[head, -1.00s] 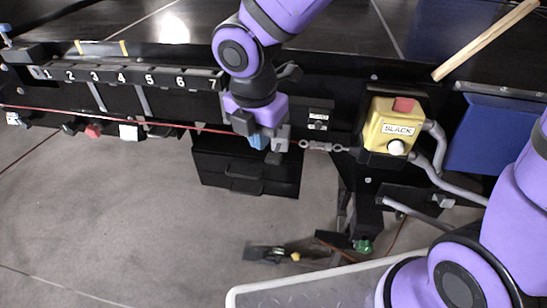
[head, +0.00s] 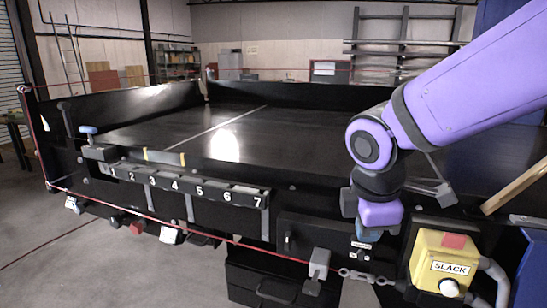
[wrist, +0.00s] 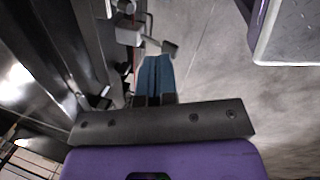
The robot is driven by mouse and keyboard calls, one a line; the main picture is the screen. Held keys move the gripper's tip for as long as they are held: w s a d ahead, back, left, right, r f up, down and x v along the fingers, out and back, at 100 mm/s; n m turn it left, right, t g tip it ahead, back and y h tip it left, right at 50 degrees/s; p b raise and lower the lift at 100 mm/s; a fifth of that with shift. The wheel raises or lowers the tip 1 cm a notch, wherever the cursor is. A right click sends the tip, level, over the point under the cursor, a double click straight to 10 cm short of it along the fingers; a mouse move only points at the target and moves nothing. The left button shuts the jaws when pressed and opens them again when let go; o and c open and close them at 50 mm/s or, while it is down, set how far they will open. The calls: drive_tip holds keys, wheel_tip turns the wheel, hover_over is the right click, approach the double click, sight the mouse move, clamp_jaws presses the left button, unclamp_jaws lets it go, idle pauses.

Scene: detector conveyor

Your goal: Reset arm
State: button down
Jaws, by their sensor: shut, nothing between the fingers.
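My gripper (head: 368,236) hangs down at the front of the black conveyor (head: 250,150), just left of and above the yellow SLACK box (head: 443,262). Its two blue fingers (wrist: 154,78) are together in the wrist view, with nothing between them. It is apart from the grey block (head: 318,264) on the red cord, which is to its left. My purple arm reaches in from the upper right, bent at the elbow.
A strip with numbers 1 to 7 (head: 185,187) runs along the front. A red cord (head: 215,236) stretches below it to a metal link (head: 362,277). A wooden stick (head: 515,190) lies at right. Floor (head: 110,265) is open at lower left.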

drive_tip(key=s+d+r+m+t, duration=0.1)
drive_tip(key=s+d+r+m, duration=0.3)
drive_tip(key=d+m, duration=0.3)
drive_tip(key=s+d+r+m+t+y, duration=0.1)
drive_tip(key=s+d+r+m, duration=0.3)
drive_tip(key=m, duration=0.6)
drive_tip(key=s+d, duration=0.2)
drive_tip(key=d, duration=0.1)
drive_tip(key=shift+d+r+t, duration=0.15)
drive_tip(key=shift+d+t, duration=0.05)
drive_tip(key=shift+t, duration=0.2)
drive_tip(key=n+g+y, duration=0.2)
drive_tip(key=n+g, duration=0.7)
drive_tip(key=n, duration=0.5)
hover_over(313, 285)
drive_tip(key=w+d, duration=0.2)
drive_tip(key=w, duration=0.3)
wheel_tip(313, 285, down, 10)
drive_tip(key=shift+w+a, duration=0.1)
drive_tip(key=x, duration=1.4)
drive_tip(key=shift+d, duration=0.3)
